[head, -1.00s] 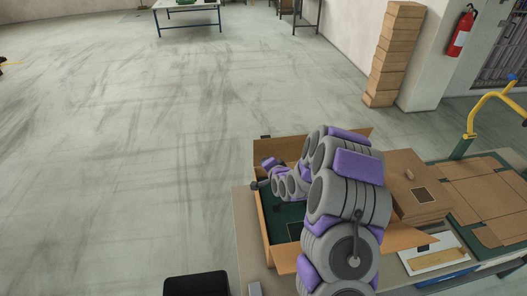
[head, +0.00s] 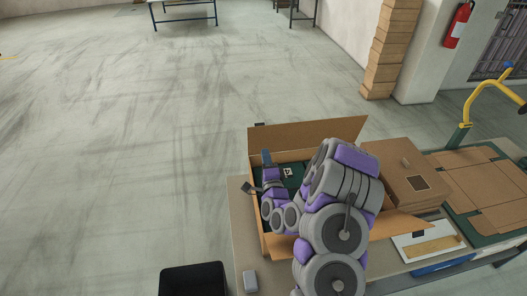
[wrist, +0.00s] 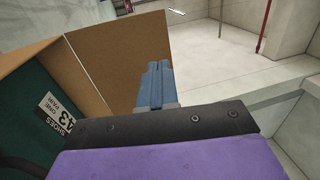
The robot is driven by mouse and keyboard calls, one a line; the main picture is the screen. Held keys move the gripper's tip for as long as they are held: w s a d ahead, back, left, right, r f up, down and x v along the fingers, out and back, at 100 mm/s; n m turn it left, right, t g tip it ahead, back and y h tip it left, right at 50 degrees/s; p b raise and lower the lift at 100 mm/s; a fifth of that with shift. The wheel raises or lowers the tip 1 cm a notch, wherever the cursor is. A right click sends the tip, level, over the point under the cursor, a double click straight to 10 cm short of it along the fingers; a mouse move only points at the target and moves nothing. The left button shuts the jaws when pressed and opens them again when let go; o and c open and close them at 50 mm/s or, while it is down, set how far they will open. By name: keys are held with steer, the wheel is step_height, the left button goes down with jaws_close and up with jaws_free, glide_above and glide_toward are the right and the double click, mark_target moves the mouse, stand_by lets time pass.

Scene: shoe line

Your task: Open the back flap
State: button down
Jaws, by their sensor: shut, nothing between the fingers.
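An open cardboard box (head: 262,222) stands on the table, with dark green inside. Its back flap (head: 322,135) stands up along the far edge in the head view. In the wrist view a brown cardboard panel, seemingly this flap (wrist: 112,60), rises left of and behind the fingers. My gripper (head: 266,157) is at the box's back left, near the flap's lower left part. In the wrist view my gripper's blue fingers (wrist: 154,85) are together and empty; I cannot tell whether they touch the cardboard. My arm hides the box's right part.
A lower flap (head: 400,224) spreads out at the front right. A closed carton (head: 405,170) and flat cardboard (head: 480,180) lie to the right. A black bin (head: 193,279) stands at the front left. The floor behind and left is clear.

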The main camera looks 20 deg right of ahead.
mark_target(260, 130)
steer(key=b+x, duration=0.4)
steer(key=x, duration=0.5)
steer(key=shift+w+d+b, duration=0.1)
steer(key=shift+w+b, duration=0.05)
steer(key=shift+b, duration=0.25)
steer(key=shift+w, duration=0.1)
steer(key=shift+w+r, duration=0.1)
